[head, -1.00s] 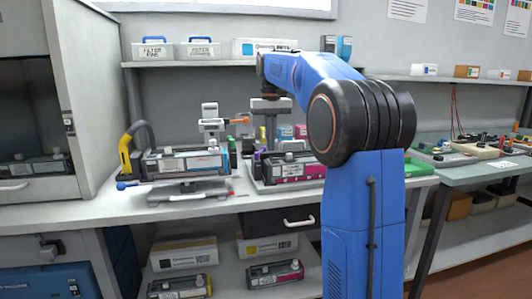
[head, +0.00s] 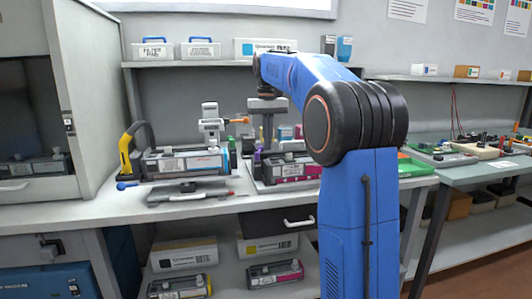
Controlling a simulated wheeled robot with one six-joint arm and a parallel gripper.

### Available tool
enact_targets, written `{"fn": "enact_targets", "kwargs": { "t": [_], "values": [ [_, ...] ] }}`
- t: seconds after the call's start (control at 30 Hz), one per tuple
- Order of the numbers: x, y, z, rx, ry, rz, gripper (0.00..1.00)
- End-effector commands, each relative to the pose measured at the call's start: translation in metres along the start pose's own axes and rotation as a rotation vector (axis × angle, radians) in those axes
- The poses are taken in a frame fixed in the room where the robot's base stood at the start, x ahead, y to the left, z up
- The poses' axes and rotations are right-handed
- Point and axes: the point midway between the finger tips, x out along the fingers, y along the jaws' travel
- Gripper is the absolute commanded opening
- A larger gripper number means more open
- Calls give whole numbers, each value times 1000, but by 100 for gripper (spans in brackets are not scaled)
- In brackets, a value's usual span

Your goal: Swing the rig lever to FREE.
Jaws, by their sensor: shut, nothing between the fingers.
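The rig (head: 188,190) stands on the left part of the bench, with a dark cartridge with a cyan-marked label (head: 185,162) on it. A lever with a blue knob (head: 122,186) sticks out at the rig's left, low over the bench. An orange-tipped handle (head: 240,120) points right from the grey upright (head: 211,125) above the cartridge. I cannot tell which of these is the rig lever, and no FREE marking is readable. My gripper (head: 265,146) points down to the right of the rig, apart from it, shut and empty. Its tips are hard to make out against the items behind.
A magenta-labelled cartridge (head: 290,170) sits in a tray right of the rig, below and behind my gripper. A yellow-handled tool (head: 126,152) stands at the bench's left. A shelf (head: 190,62) with boxes runs behind. The bench front (head: 230,204) is mostly clear.

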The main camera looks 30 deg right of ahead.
Motion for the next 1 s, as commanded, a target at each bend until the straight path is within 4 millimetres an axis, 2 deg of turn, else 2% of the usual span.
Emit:
{"fn": "enact_targets", "kwargs": {
  "t": [1.0],
  "values": [
    [-4, -10, -8, 0, 0, 0, 0]
  ]
}}
